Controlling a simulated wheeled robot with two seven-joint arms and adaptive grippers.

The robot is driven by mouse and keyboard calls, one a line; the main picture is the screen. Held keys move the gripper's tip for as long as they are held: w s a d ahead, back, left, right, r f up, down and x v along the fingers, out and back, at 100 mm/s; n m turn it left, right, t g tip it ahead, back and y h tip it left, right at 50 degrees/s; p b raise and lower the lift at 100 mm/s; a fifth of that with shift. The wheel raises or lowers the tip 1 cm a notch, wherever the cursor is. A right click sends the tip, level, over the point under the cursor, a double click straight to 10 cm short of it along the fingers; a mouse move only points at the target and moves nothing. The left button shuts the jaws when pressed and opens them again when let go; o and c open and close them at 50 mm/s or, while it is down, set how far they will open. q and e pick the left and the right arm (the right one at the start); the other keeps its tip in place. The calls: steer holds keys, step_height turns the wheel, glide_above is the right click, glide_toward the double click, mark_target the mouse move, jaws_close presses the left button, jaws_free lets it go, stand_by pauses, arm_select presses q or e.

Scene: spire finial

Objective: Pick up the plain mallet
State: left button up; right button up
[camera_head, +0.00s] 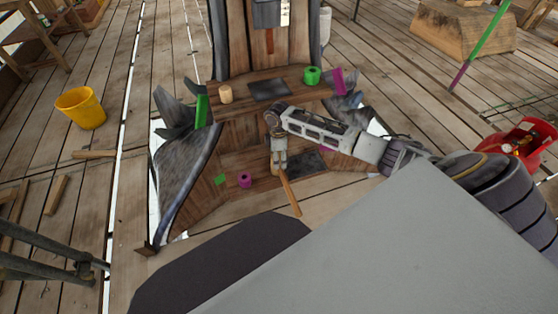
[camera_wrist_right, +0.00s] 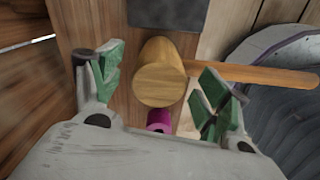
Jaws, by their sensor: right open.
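The plain mallet has a pale wooden cylindrical head (camera_wrist_right: 160,82) and a thin handle (camera_wrist_right: 265,75) that runs to the right in the right wrist view. In the head view the mallet's handle (camera_head: 289,192) sticks out below my right gripper (camera_head: 278,166), which hides most of the head. My right gripper, with green finger pads, is open over the lower wooden shelf (camera_head: 208,201). In the wrist view the mallet head lies between the spread fingers, with visible gaps on both sides. Whether the fingertips reach down beside it I cannot tell. My left gripper is out of view.
A magenta cylinder (camera_head: 244,180) stands close left of my right gripper. A dark plate (camera_head: 307,162) lies to its right. A yellow bucket (camera_head: 80,108) stands on open floor at left.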

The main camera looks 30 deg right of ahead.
steer(key=shift+f, duration=0.25)
stand_by(0.3)
steer(key=c, duration=1.2)
